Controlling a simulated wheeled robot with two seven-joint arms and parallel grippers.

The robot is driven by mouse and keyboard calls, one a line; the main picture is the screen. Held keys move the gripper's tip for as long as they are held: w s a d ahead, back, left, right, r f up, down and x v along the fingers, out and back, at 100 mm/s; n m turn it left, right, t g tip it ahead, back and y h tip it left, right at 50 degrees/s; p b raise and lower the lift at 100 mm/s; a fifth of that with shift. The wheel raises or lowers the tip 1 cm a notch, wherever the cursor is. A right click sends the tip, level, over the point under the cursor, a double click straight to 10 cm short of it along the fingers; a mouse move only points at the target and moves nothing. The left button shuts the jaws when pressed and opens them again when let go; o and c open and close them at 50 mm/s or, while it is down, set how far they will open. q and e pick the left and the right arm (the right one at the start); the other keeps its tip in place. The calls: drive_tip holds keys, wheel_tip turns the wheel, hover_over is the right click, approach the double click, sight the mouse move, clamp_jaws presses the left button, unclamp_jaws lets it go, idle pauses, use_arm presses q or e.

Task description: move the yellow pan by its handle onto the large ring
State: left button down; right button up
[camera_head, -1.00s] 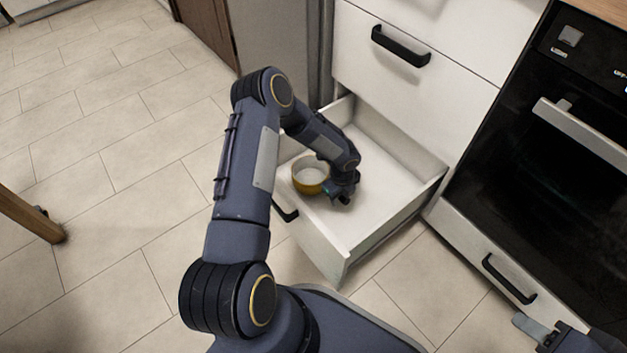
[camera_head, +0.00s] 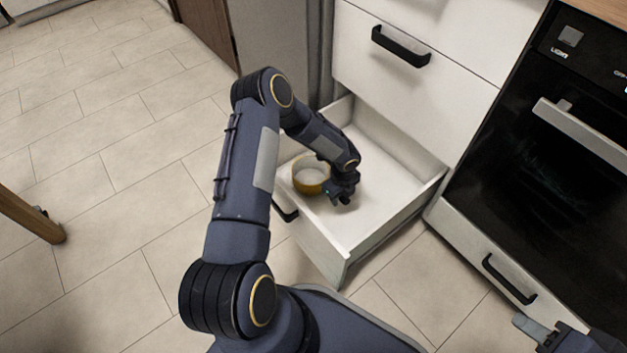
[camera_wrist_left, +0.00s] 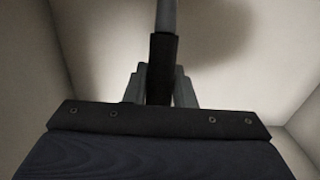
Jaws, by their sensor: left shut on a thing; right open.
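The yellow pan (camera_head: 309,187) sits in the open lower drawer, towards its left side, with its pale inside facing up. My left gripper (camera_head: 341,196) is down in the drawer at the pan's right side. In the left wrist view its fingers are shut on the pan's dark handle (camera_wrist_left: 163,70), with a grey length showing beyond it. In the head view the gripper and wrist hide the handle. My right gripper (camera_head: 534,330) is open and empty at the bottom right, partly cut off by the frame. The large ring is not in view.
The drawer (camera_head: 357,240) is pulled out, with raised walls around the pan and free floor to its right. A closed drawer with a black handle (camera_head: 400,46) is above. The oven (camera_head: 560,150) stands to the right. A wooden leg (camera_head: 30,215) is at the far left.

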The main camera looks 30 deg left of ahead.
use_arm(q)
drive_tip(key=shift+r, duration=0.1)
drive_tip(key=shift+r+p, duration=1.7)
drive_tip(key=shift+r, duration=0.75)
drive_tip(key=shift+w, duration=0.1)
